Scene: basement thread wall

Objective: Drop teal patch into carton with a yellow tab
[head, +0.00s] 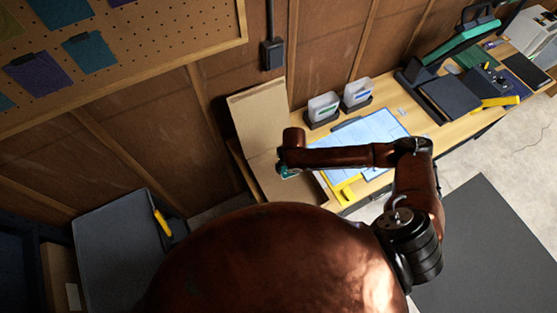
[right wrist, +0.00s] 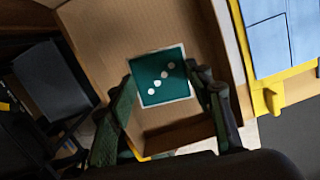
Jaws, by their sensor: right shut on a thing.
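The teal patch (right wrist: 160,77), a square with a pale border and several white dots, shows between the fingertips of my right gripper (right wrist: 163,84). The gripper is shut on it, above the open cardboard carton (right wrist: 198,38). The carton's raised flap (head: 259,108) shows in the head view, where my right gripper (head: 286,171) reaches over the carton and my arm hides part of it. A bit of yellow (right wrist: 142,156) shows at the carton's near end in the wrist view, partly hidden by the gripper. My left gripper is out of view.
Right of the carton, a yellow-edged board (right wrist: 270,100) holds blue sheets on the workbench (head: 420,122). Two white containers (head: 324,106) stand behind it. A press (head: 445,90) stands further right. A pegboard (head: 150,50) with patches hangs at upper left.

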